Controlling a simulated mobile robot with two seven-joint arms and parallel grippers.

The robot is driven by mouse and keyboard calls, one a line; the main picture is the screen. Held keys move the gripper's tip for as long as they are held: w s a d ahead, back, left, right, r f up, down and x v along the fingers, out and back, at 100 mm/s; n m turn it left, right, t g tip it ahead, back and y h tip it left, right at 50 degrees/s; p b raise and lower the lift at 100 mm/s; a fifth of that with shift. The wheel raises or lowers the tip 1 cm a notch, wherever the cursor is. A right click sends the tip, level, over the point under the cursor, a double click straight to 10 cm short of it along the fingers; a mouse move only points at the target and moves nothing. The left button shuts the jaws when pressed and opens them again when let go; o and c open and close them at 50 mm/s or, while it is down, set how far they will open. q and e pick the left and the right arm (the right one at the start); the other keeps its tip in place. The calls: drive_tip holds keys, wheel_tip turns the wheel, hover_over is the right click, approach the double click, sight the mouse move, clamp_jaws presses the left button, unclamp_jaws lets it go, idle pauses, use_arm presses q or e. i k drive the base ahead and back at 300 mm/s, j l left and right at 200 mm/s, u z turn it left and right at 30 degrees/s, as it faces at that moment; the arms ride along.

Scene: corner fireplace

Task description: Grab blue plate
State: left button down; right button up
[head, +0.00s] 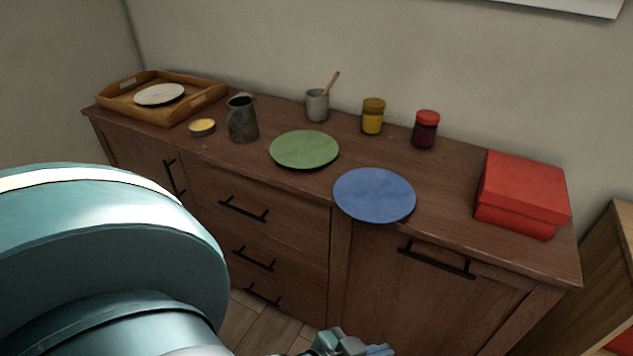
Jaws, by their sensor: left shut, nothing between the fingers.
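The blue plate (374,194) lies flat on the wooden sideboard top (440,205), at its front edge, right of the green plate (304,150). My left gripper (378,349) shows only in part at the bottom edge of the head view, in front of the cabinet and below the blue plate. It is shut and empty, apart from the plate. My right gripper is not in view.
A wooden tray (110,103) with a white plate (160,94), a candle tin (202,127), a dark pitcher (243,119), a grey cup (317,106), a yellow jar (373,117) and a red-lidded jar (425,131) stand on the sideboard. A red box (522,195) sits right. Drawer handles (244,210) protrude.

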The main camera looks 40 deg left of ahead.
sight(371, 195)
drive_tip(key=j+z, duration=0.1)
drive_tip(key=j, duration=0.35)
drive_tip(key=k+j+z, duration=0.15)
drive_tip(key=j, duration=0.3)
drive_tip(key=j+z, duration=0.1)
drive_tip(key=j, duration=0.35)
drive_tip(key=k+j+z, duration=0.15)
drive_tip(key=j, duration=0.25)
drive_tip(key=k+j+z, duration=0.1)
drive_tip(key=j, duration=0.3)
